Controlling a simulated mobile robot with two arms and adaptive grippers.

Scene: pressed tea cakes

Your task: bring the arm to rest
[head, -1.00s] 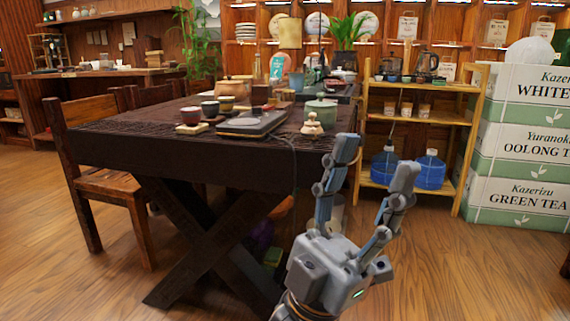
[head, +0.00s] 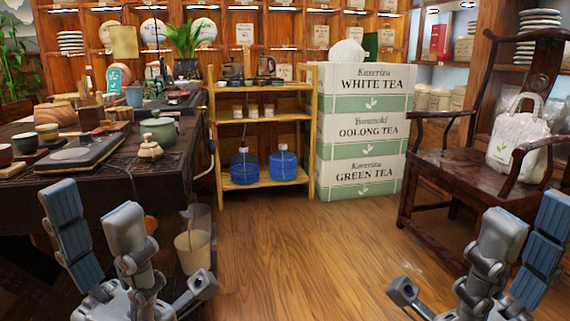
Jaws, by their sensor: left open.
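My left gripper (head: 128,240) is at the lower left, in front of the dark tea table (head: 120,190). Its grey fingers are spread, with nothing between them. My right gripper (head: 475,250) is at the lower right, in front of the wooden armchair (head: 430,180). Its fingers are also spread and hold nothing. Both grippers point up. Most of both arms is out of the picture.
Tea ware and a dark tray (head: 80,155) stand on the table. A bin (head: 192,250) stands on the floor beside it. A low shelf (head: 265,118) and stacked tea boxes (head: 365,130) stand behind. The floor (head: 300,245) between the grippers is clear.

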